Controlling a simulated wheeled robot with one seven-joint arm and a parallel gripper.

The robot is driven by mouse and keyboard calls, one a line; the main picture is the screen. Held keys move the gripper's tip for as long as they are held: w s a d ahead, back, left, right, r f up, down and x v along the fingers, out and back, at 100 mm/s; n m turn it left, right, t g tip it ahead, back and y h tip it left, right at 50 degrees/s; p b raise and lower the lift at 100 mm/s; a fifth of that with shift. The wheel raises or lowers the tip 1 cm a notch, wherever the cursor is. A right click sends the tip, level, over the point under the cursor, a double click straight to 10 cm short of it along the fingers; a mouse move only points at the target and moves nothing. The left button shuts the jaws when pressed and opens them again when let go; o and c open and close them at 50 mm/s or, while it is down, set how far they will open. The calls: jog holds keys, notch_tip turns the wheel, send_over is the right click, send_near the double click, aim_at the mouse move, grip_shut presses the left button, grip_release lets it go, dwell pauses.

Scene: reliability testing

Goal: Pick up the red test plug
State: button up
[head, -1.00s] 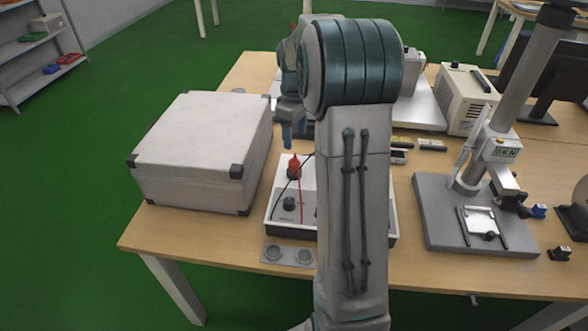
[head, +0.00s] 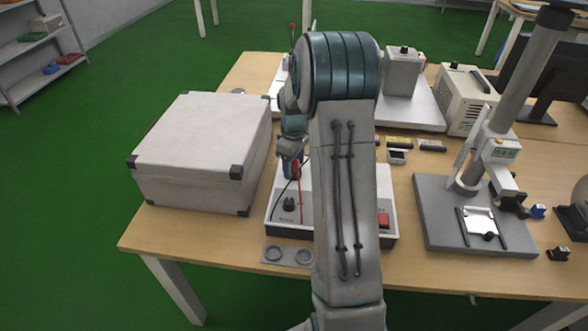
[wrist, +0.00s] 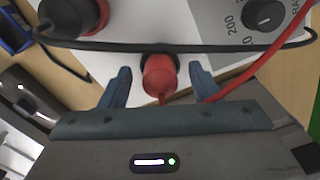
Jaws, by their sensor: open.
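The red test plug (wrist: 160,76) sits in a black socket on the white test box (head: 274,228), and its red lead trails down the box front. In the wrist view it lies between the two blue fingers of my gripper (wrist: 158,80), which are open, one on each side with gaps. In the head view my gripper (head: 292,166) is low over the left part of the box and mostly covers the plug.
A black cable (wrist: 120,46) crosses behind the plug in the wrist view. A dial (wrist: 264,14) is at its upper right. A large white case (head: 195,150) stands close to the left of the box. A grey test stand (head: 470,230) is to the right.

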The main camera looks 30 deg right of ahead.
jog(key=c, duration=1.1)
jog(key=shift+r, duration=0.15)
